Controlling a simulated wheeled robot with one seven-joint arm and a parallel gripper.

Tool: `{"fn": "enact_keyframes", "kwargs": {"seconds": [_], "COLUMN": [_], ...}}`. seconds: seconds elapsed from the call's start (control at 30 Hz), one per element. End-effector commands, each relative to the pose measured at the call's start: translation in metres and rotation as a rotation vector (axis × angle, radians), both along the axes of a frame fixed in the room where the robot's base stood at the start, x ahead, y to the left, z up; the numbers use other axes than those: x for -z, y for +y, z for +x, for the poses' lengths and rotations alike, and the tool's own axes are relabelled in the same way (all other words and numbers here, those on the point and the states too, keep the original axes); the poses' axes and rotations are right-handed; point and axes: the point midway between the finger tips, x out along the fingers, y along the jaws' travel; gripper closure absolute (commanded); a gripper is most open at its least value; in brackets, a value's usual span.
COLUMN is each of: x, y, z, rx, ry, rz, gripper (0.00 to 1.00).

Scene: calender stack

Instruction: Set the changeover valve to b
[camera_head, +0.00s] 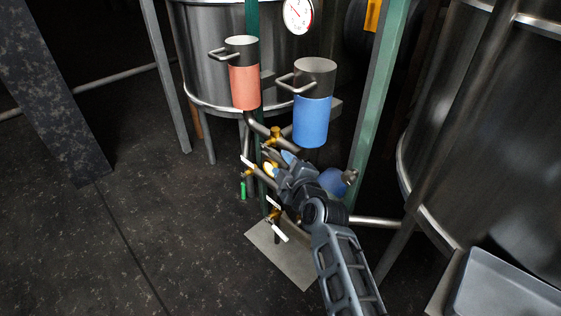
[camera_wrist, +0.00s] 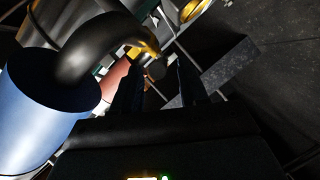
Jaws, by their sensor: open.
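My gripper (camera_head: 278,160) is open at the pipework below the two canisters. In the wrist view its two dark fingers (camera_wrist: 156,75) stand apart, with a dark rounded end and some brass (camera_wrist: 143,52) showing between or just beyond them. I cannot tell whether they touch.
A red-banded canister (camera_head: 244,85) and a blue-banded canister (camera_head: 312,118) hang above. White-handled valves (camera_head: 277,231) sit lower down. Green posts (camera_head: 374,90) and steel tanks (camera_head: 205,60) crowd the back and right. The dark floor at left is clear.

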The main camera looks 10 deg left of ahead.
Motion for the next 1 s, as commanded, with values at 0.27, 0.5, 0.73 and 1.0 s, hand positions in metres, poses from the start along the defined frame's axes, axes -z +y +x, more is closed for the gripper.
{"fn": "enact_keyframes", "kwargs": {"seconds": [0.27, 0.5, 0.73, 1.0], "x": [0.008, 0.008, 0.008, 0.008], "y": [0.014, 0.016, 0.016, 0.016], "z": [0.026, 0.030, 0.030, 0.030], "rx": [0.000, 0.002, 0.001, 0.001], "ry": [0.001, 0.000, 0.001, 0.001], "rz": [0.002, 0.001, 0.000, 0.000], "gripper": [0.57, 0.57, 0.65, 0.91]}}
